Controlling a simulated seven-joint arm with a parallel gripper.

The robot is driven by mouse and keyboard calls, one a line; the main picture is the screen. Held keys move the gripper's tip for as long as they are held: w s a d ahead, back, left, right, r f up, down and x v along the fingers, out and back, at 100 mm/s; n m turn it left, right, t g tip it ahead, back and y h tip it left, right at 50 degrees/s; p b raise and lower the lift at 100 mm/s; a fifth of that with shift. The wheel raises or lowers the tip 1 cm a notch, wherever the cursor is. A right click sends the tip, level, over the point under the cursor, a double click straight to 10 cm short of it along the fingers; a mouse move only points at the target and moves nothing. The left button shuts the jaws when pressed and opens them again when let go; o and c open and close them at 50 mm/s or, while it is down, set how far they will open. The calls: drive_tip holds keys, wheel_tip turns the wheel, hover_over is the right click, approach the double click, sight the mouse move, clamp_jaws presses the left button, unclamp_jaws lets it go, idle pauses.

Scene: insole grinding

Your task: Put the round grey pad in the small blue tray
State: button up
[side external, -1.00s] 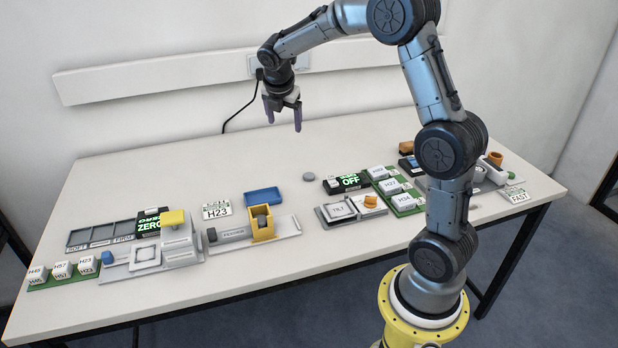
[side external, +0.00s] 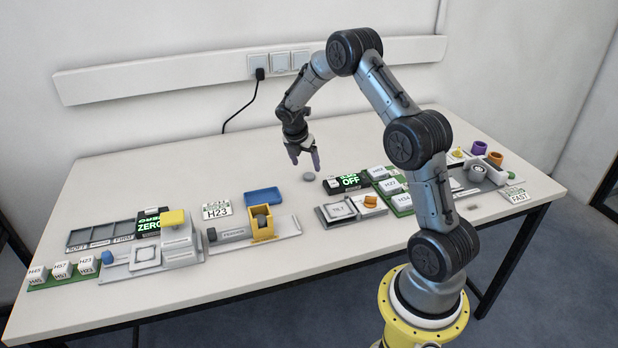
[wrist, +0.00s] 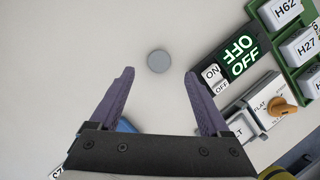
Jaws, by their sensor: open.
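The round grey pad (side external: 308,177) lies flat on the white table, left of the OFF display. It also shows in the wrist view (wrist: 158,61), ahead of and between my fingertips. The small blue tray (side external: 263,196) sits on the table to the left of the pad, behind the yellow holder, and looks empty. In the wrist view a sliver of blue (wrist: 126,126) shows behind my left finger. My gripper (side external: 304,162) points down, open and empty, just above and behind the pad, not touching it.
The ON/OFF unit (side external: 347,183) and the green rack of labelled blocks (side external: 392,189) stand right of the pad. The TILT fixture (side external: 345,209) is in front. The yellow holder (side external: 262,222) stands in front of the tray. The table behind the tray is clear.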

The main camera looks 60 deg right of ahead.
sight(309, 175)
drive_tip(key=shift+x, duration=2.6)
clamp_jaws()
